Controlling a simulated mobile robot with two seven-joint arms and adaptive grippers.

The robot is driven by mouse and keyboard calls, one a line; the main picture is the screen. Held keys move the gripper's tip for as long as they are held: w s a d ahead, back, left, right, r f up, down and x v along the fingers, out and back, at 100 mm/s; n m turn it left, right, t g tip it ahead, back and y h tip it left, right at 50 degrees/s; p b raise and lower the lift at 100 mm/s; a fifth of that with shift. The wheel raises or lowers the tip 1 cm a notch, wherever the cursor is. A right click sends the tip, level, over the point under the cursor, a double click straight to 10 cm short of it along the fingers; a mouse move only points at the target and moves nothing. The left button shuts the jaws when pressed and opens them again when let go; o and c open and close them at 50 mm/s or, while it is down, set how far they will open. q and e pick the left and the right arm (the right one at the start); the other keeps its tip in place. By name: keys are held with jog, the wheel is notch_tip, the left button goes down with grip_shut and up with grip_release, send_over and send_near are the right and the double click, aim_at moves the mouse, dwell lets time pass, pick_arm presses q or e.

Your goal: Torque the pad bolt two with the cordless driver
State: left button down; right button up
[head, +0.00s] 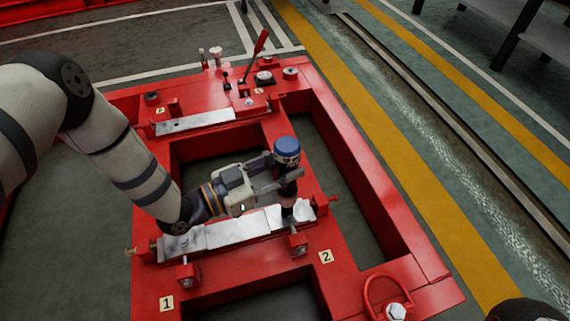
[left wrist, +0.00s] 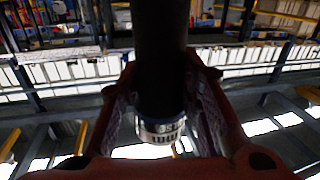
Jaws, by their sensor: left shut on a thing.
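My left gripper (head: 272,182) is shut on the cordless driver, a dark upright tool with a blue cap (head: 287,150). The driver stands over the right end of a bare metal pad (head: 235,231) on the red frame. Its lower end is near a small bolt and red block (head: 298,242) beside the "2" label (head: 326,257). I cannot tell whether the tip touches the bolt. In the left wrist view the driver's dark body (left wrist: 160,60) runs between both fingers. My right gripper is not in view.
The red frame (head: 405,235) has open pockets. Another bolt and block (head: 188,275) stand near the "1" label (head: 166,303). A second pad (head: 195,123), a red-handled lever (head: 260,42) and a lifting ring (head: 385,290) are also on the frame.

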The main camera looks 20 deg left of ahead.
aim_at(275, 153)
pick_arm(q)
jog(key=shift+f, duration=0.1)
dwell(0.4)
notch_tip(275, 153, up, 6)
jog(key=p, duration=0.4)
jog(key=shift+f, duration=0.3)
